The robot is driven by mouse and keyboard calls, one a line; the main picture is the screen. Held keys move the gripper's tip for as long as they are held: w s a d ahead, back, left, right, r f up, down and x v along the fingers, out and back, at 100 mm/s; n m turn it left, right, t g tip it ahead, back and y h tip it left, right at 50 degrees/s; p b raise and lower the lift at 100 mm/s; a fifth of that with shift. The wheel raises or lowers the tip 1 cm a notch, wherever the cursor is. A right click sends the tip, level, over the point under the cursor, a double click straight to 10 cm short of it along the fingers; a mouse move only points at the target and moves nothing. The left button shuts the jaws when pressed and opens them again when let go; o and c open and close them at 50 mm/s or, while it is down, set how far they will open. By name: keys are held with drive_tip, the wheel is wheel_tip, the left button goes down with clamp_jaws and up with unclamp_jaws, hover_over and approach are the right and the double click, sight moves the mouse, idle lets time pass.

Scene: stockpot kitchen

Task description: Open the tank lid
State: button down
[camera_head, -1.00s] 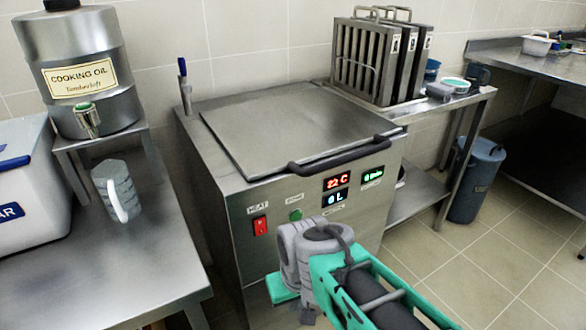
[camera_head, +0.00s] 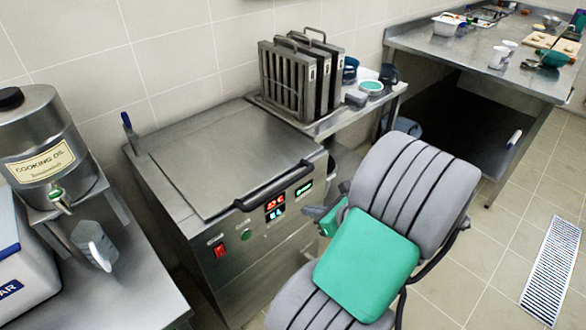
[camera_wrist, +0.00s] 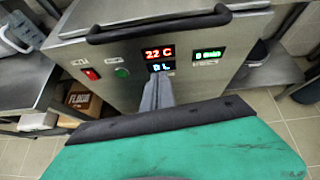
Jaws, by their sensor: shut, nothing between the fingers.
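The tank is a steel box with a flat steel lid (camera_head: 225,150) lying closed on top. The lid's dark bar handle (camera_head: 275,185) runs along its front edge and also shows across the top of the wrist view (camera_wrist: 160,24). My gripper (camera_wrist: 157,82) is shut and empty, in front of the tank's control panel and below the handle, apart from it. In the head view my gripper (camera_head: 318,213) is small and partly hidden by my arm. The panel has a red switch (camera_head: 219,251), a green button (camera_head: 246,235) and lit displays (camera_head: 274,205).
A cooking oil drum (camera_head: 40,145) and a clear jug (camera_head: 94,245) stand on the left. Upright metal racks (camera_head: 300,80) stand on a side table behind the tank's right. A cardboard box (camera_wrist: 84,98) sits low at left. Tiled floor (camera_head: 470,265) at the right is clear.

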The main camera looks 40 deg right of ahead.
drive_tip(key=w+m, duration=0.1)
drive_tip(key=w, duration=0.7)
drive_tip(key=shift+w+d+f, duration=0.25)
drive_tip(key=shift+w+d, duration=0.1)
drive_tip(key=shift+d, duration=0.05)
